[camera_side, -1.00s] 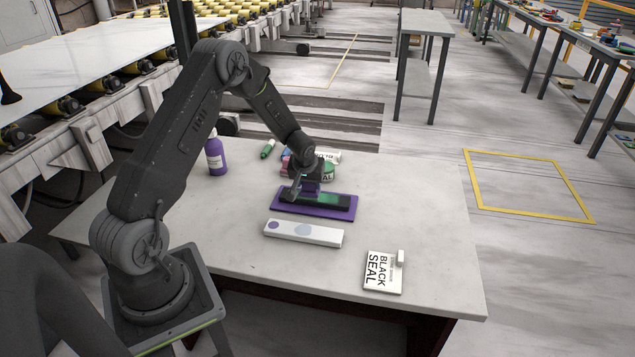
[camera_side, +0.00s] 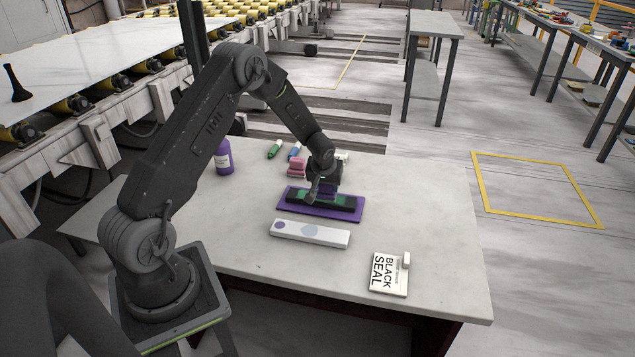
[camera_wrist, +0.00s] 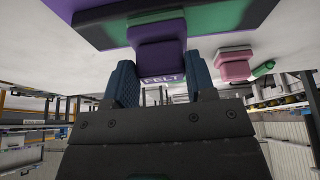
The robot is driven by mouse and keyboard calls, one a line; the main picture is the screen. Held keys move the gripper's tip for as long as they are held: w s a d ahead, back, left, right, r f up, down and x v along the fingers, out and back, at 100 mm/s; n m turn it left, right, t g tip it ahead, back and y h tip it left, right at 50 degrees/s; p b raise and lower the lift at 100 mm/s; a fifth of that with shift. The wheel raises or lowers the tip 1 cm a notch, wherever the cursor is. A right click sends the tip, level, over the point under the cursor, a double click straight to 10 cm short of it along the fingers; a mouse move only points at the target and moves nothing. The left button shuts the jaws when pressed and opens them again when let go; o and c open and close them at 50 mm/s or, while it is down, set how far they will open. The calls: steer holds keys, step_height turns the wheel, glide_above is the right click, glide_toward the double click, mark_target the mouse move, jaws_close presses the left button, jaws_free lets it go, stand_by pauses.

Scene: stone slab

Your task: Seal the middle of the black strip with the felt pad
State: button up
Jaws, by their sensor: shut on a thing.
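The black strip (camera_side: 349,203) lies on a purple mat (camera_side: 288,206) on the pale slab and shows green patches. In the wrist view the strip (camera_wrist: 240,12) has a wide green band on its face. My gripper (camera_side: 323,190) is over the middle part of the strip, pointing down. In the wrist view its blue fingers are shut on the purple felt pad (camera_wrist: 158,55), marked FELT. The pad is at or just above the strip; I cannot tell whether they touch.
A BLACK SEAL card (camera_side: 388,274) is front right. The slab's right side is clear.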

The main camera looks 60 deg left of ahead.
steer(key=shift+w+d, duration=0.9)
steer(key=shift+d, duration=0.05)
steer(key=shift+w+d+r, duration=0.1)
step_height(320, 180, up, 8)
stand_by(0.3)
